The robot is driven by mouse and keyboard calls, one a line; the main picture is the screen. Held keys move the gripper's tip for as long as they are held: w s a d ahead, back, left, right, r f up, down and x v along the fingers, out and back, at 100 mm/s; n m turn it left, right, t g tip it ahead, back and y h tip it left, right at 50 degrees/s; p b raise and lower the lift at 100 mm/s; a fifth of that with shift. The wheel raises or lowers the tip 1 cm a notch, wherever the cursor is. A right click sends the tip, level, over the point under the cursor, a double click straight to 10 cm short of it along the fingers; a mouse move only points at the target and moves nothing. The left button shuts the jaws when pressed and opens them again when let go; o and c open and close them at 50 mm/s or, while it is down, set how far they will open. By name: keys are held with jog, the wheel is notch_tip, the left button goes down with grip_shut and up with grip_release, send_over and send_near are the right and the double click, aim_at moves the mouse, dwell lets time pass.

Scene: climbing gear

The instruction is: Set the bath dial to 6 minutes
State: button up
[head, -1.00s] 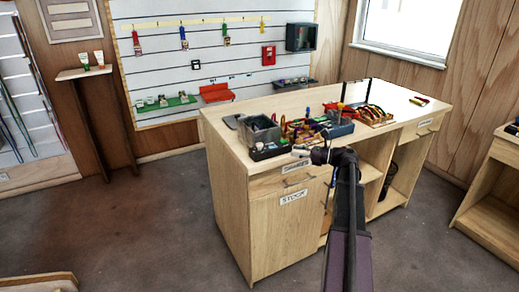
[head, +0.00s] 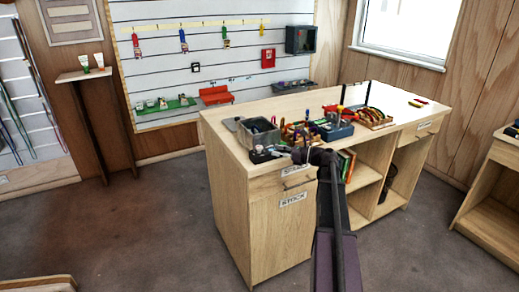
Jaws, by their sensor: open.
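A grey open-topped tub (head: 258,131) stands at the left end of the workbench top. A low black unit (head: 259,156) with small light marks sits at its front, near the bench's front edge. This looks like the bath, but its dial and minute marks are too small to read. My gripper (head: 281,151) is open at the right side of the black unit, and my arm reaches up to it from the bottom of the picture. The gripper covers part of the unit's right end. I cannot tell whether the fingers touch it.
The wooden workbench (head: 228,147) also carries coloured climbing gear (head: 300,132), a blue-grey box (head: 336,130) and a tray of gear (head: 373,118) to the right. Its right part is mostly clear. A drawer and a door labelled STOCK (head: 293,200) are below. Open floor lies left.

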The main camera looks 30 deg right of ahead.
aim_at(262, 148)
jog(key=shift+x, duration=3.4)
grip_shut()
jog(key=shift+a, duration=0.15)
